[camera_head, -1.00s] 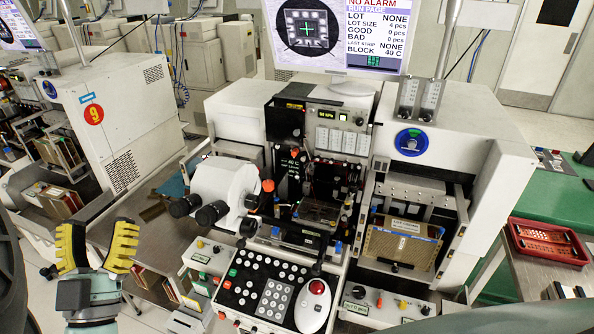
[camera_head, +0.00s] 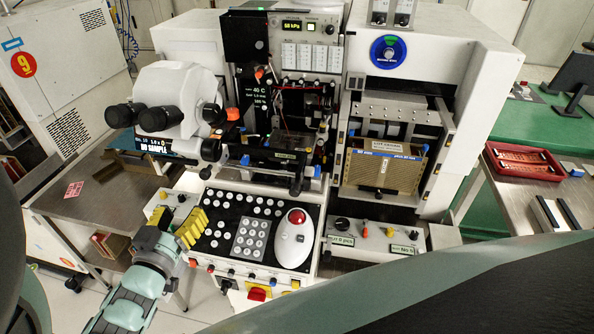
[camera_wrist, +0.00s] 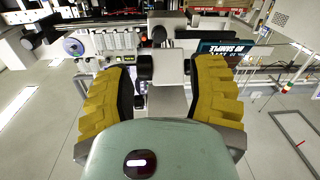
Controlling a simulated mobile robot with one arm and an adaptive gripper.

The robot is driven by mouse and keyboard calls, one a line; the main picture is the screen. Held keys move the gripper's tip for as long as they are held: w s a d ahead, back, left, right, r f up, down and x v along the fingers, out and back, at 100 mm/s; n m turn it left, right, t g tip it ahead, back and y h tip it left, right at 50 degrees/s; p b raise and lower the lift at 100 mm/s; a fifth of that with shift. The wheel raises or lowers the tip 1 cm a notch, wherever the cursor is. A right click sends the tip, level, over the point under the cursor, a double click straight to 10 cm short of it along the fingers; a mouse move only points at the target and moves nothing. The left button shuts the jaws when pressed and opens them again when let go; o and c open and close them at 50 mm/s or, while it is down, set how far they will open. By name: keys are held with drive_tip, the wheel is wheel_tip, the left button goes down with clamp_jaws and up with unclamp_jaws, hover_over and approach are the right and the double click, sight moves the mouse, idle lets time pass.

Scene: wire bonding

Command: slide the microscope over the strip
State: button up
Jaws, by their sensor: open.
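The white microscope (camera_head: 182,98) with black eyepieces stands at the left front of the bonding machine. It also shows in the wrist view (camera_wrist: 165,65), ahead between my fingers and apart from them. My gripper (camera_head: 190,221) has yellow ribbed fingers and is below the microscope, at the left edge of the keypad panel. In the wrist view my gripper (camera_wrist: 165,95) is open and empty. The work area (camera_head: 290,150) is right of the microscope, behind a dark front bar. I cannot make out the strip itself there.
The keypad panel (camera_head: 235,231) with a white trackball unit (camera_head: 293,238) lies in front of the machine. A brown magazine (camera_head: 383,168) sits in the right bay. A red tray (camera_head: 524,162) is on the right table. A metal table (camera_head: 100,195) at left has clear space.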

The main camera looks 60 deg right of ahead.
sight(204, 177)
drive_tip(key=p+x, duration=0.3)
drive_tip(key=x, duration=0.9)
drive_tip(key=shift+p, duration=0.35)
drive_tip(key=shift+d, duration=0.1)
clamp_jaws()
